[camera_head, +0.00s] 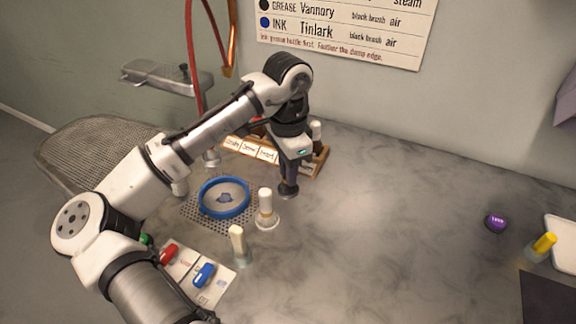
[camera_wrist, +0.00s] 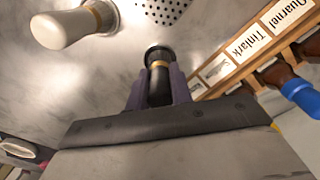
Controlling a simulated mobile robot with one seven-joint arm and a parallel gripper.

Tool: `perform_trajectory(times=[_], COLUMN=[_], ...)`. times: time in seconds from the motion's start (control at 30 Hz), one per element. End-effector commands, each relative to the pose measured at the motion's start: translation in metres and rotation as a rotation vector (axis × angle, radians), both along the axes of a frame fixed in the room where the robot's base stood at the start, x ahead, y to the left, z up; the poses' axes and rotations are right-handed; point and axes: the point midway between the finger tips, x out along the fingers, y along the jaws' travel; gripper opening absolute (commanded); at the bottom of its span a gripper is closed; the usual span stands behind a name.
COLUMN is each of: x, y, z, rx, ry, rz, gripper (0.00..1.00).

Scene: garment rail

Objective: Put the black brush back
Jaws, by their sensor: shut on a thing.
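My gripper (camera_head: 289,168) is shut on the black brush (camera_head: 288,190), which points down over the grey worktop, right of the blue hoop. In the wrist view the gripper's purple fingers (camera_wrist: 158,92) sit on both sides of the black brush (camera_wrist: 158,73), with its gold band and dark round end showing. I cannot tell whether that end touches the worktop. A white-handled brush (camera_head: 265,203) stands upright to the left and nearer; it also shows in the wrist view (camera_wrist: 62,28). A pale-handled brush (camera_head: 237,240) stands nearer still.
A wooden rack (camera_head: 320,162) with name labels stands close behind my gripper, partly hidden. The blue hoop (camera_head: 247,208) lies on a perforated plate. A card (camera_head: 215,290) bears red and blue items. A purple item (camera_head: 495,223) and yellow-topped bottle (camera_head: 543,244) are far right. The middle right is clear.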

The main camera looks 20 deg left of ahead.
Motion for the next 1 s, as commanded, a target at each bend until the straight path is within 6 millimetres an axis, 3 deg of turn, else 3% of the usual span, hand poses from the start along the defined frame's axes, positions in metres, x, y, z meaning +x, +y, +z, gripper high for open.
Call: perform_trajectory(times=[0.23, 0.27, 0.43, 0.63, 0.73, 1.0], x=[0.0001, 0.0001, 0.0001, 0.0001, 0.0001, 0.0001], y=[-0.0001, -0.0001, -0.0001, -0.0001, -0.0001, -0.0001], z=[0.0000, 0.0000, 0.0000, -0.0001, -0.0001, -0.0001], rx=[0.001, 0.001, 0.001, 0.000, 0.000, 0.000], ry=[-0.001, -0.001, -0.001, 0.000, 0.000, 0.000], rz=[0.000, 0.000, 0.000, 0.000, 0.000, 0.000], gripper=[0.00, 0.26, 0.47, 0.48, 0.62, 0.62])
